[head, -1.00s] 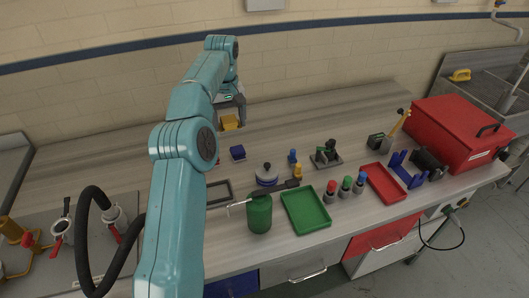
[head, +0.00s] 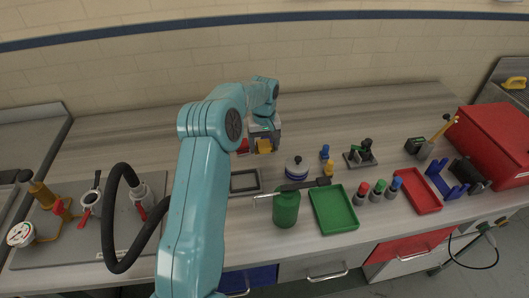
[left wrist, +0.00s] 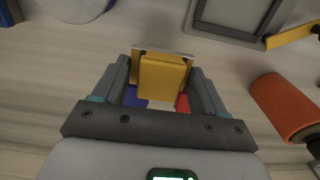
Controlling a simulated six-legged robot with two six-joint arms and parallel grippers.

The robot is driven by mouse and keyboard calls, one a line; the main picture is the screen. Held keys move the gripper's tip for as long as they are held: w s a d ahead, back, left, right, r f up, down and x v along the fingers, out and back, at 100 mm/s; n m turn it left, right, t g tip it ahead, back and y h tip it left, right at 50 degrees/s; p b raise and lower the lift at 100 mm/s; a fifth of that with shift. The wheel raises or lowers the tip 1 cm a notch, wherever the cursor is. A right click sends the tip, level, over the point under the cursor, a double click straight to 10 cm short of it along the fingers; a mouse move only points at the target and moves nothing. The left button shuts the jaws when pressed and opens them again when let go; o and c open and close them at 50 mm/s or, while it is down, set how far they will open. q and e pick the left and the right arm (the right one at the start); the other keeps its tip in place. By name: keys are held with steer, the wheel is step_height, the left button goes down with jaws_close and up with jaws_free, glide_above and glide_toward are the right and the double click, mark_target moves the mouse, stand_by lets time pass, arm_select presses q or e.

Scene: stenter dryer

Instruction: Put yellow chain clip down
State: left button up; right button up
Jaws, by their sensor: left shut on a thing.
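My left gripper (head: 263,138) is shut on the yellow chain clip (head: 264,146), toward the back of the bench left of centre. In the left wrist view, the yellow clip (left wrist: 162,78) sits between the two fingers of the gripper (left wrist: 163,85). A blue piece (left wrist: 135,97) and a red piece (left wrist: 183,102) show partly below and behind it. In the head view, the red piece (head: 243,147) shows just left of the gripper. Whether the clip touches anything beneath it cannot be told. My right gripper is not in view.
A dark-framed tray (head: 245,181) lies in front of the gripper, beside a white-and-blue lidded pot (head: 297,168). An orange cylinder (left wrist: 286,106) is at right in the wrist view. The bench behind is clear.

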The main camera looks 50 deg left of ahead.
mark_target(264, 161)
arm_select(q)
steer(key=shift+a+f+p, duration=0.1)
steer(key=shift+f+p, duration=0.25)
steer(key=shift+f, duration=1.9)
steer(key=shift+w+f, duration=0.1)
steer(key=shift+f, duration=0.15)
steer(key=o, duration=1.2)
steer(key=shift+r, duration=0.1)
steer(key=shift+r, duration=0.1)
